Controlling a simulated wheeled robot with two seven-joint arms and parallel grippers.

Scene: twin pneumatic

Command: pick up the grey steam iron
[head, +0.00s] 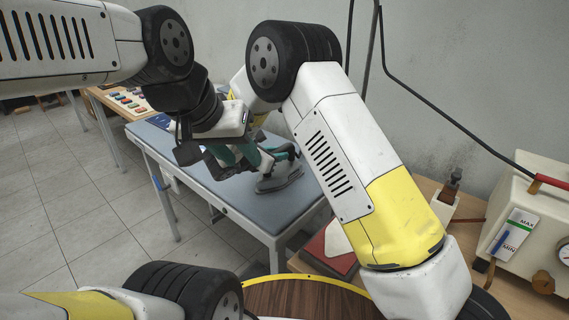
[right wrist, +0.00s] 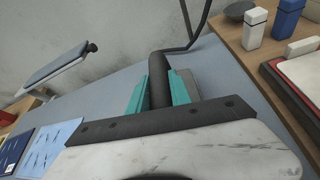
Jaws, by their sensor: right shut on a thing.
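The grey steam iron (head: 281,181) is on the blue-grey table, its pointed base facing right; I cannot tell if it touches the top. My right gripper (head: 264,152) reaches it from behind the left one and is partly hidden. My left gripper (head: 224,157) hangs just left of the iron, in front of the right gripper. Its fingers overlap the scene behind, so its opening is unclear.
The blue-grey table (head: 225,200) has free room in front of the iron. A wooden bench at right holds a red-and-white pad (head: 330,246) and a cream machine (head: 530,230) with a gauge. A bench at left carries a board of coloured pieces (head: 128,101). Blue sheets (right wrist: 45,145) lie nearby.

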